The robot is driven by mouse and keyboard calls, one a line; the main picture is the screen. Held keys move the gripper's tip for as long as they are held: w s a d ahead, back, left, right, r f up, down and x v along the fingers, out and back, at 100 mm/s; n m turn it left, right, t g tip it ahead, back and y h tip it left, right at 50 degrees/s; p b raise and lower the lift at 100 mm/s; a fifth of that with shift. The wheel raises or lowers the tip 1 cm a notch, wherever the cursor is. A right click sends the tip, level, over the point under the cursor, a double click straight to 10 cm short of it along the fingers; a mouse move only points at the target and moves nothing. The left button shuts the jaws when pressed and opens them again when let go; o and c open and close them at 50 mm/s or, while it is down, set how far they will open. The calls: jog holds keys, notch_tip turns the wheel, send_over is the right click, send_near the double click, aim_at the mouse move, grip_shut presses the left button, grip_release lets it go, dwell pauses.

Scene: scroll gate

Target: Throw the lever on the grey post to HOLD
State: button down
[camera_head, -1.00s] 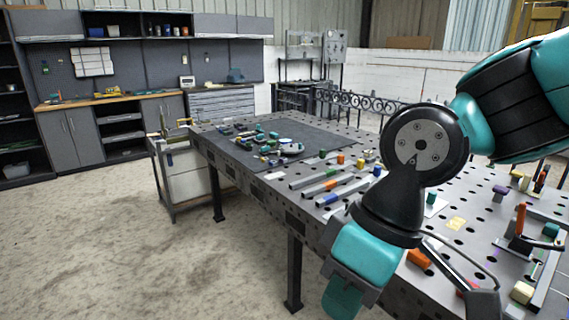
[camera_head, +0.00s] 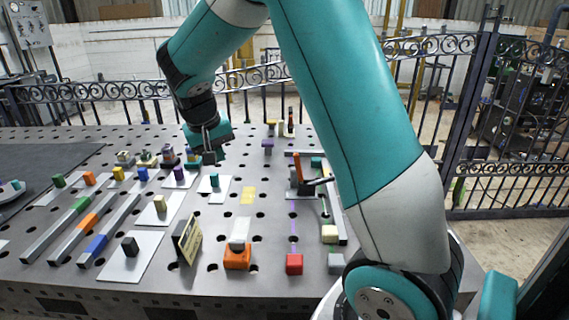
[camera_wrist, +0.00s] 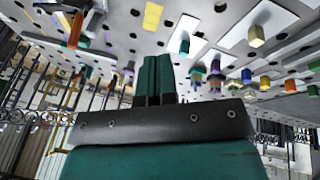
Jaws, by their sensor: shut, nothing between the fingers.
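A small upright fixture with an orange handle (camera_head: 298,166) and a black arm (camera_head: 318,182) stands on a pale plate on the perforated table, right of my gripper. It may be the lever on its post, but I see no legible HOLD mark. Its orange handle also shows at the upper left of the wrist view (camera_wrist: 75,31). My gripper (camera_head: 211,155) is above the far part of the table, left of the fixture and apart from it. In the wrist view its two dark green fingers (camera_wrist: 158,62) are together with nothing between them.
A row of small coloured blocks (camera_head: 142,174) lies left of my gripper. Long grey bars (camera_head: 60,228), an upright panel (camera_head: 187,240), an orange block (camera_head: 237,257) and a red block (camera_head: 294,264) occupy the front. A scrolled iron fence (camera_head: 110,92) runs behind the table.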

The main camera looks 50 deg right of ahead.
aim_at(299, 168)
jog(key=w+d+f+m+g+h, duration=0.1)
jog(key=d+f+m+g+h, duration=0.15)
jog(key=d, duration=0.55)
jog(key=w+d+f+m+g+h, duration=0.1)
jog(key=w+d+f+m+h, duration=0.2)
jog(key=d, duration=0.4)
jog(key=s+d+f+m+y+p, duration=0.1)
jog(key=s+d+f+p, duration=0.3)
jog(key=d, duration=0.4)
jog(key=shift+s+d+f, duration=0.35)
jog(key=shift+s+f, duration=0.4)
jog(key=shift+f, duration=0.45)
